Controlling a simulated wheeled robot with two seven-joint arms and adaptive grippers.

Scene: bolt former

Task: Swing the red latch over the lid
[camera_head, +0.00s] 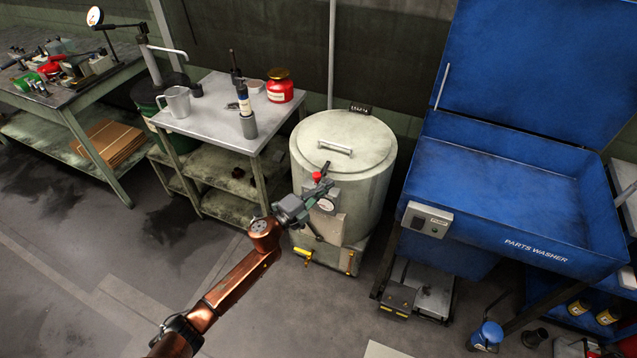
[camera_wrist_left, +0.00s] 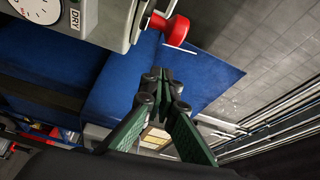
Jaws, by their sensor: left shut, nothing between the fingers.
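The pale grey-green drum has a round lid (camera_head: 322,131) with a bar handle, and the lid lies closed on it. The red latch knob (camera_head: 317,176) is at the drum's front rim; it also shows at the top of the left wrist view (camera_wrist_left: 176,30). My left gripper (camera_head: 325,184) is at the drum's front, just beside the red knob. In the left wrist view its fingertips (camera_wrist_left: 161,78) are shut together and empty, a little below the knob in the picture and apparently apart from it. My right gripper is not in view.
A round gauge (camera_head: 326,205) sits on the drum's front, with yellow-handled valves (camera_head: 303,252) below. A metal table (camera_head: 200,118) with a mug, bottle and red can stands left. A blue parts washer (camera_head: 480,190) stands right. The floor in front is mostly clear.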

